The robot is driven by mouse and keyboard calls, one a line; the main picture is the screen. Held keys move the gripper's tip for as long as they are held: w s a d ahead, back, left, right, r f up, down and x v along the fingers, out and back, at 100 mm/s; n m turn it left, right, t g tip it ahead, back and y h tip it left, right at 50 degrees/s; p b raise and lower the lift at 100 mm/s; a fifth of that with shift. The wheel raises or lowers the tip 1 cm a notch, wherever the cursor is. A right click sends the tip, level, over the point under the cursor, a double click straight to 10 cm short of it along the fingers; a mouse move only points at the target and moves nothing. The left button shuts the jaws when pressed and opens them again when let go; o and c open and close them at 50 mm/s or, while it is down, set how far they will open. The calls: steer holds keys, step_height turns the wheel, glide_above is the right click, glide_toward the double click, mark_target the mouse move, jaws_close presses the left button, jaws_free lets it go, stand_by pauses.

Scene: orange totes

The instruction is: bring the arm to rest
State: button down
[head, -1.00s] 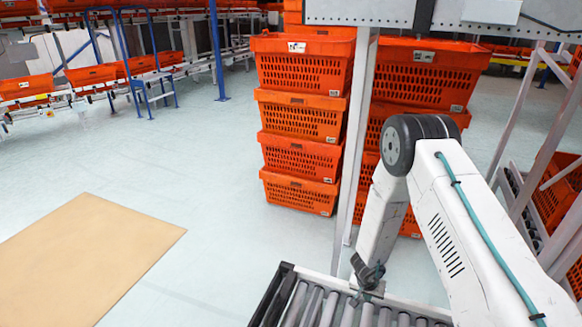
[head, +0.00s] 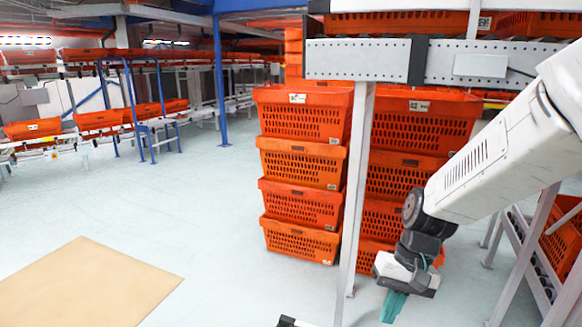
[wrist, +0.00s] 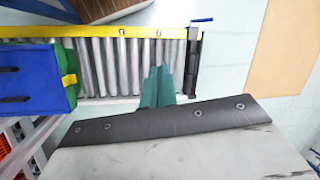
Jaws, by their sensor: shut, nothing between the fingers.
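My gripper (head: 394,306) hangs below my bent arm at the right of the head view, in front of the stacked orange totes. Its teal fingers point downward. In the wrist view the teal fingers (wrist: 157,87) are together with nothing between them. They appear in front of a roller conveyor (wrist: 110,68); how far above it they are, I cannot tell.
Orange totes (head: 300,158) stand stacked behind a grey upright post (head: 352,190). A perforated metal beam (head: 360,60) crosses above. A tan mat (head: 85,285) lies on the open floor at left. A blue thing (wrist: 35,78) is at the conveyor's left in the wrist view.

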steer(key=s+d+r+t+h, duration=0.1)
steer(key=s+d+r, duration=0.2)
steer(key=s+r, duration=0.4)
steer(key=s+d+r+n+t+h, duration=0.1)
steer(key=s+d+r+t+h, duration=0.1)
steer(key=s+d+r, duration=0.2)
steer(key=shift+s+d+r+t, duration=0.15)
steer(key=shift+s+r+t, duration=0.15)
steer(key=shift+s+r, duration=1.95)
steer(key=shift+s+f, duration=0.35)
steer(key=shift+f, duration=0.1)
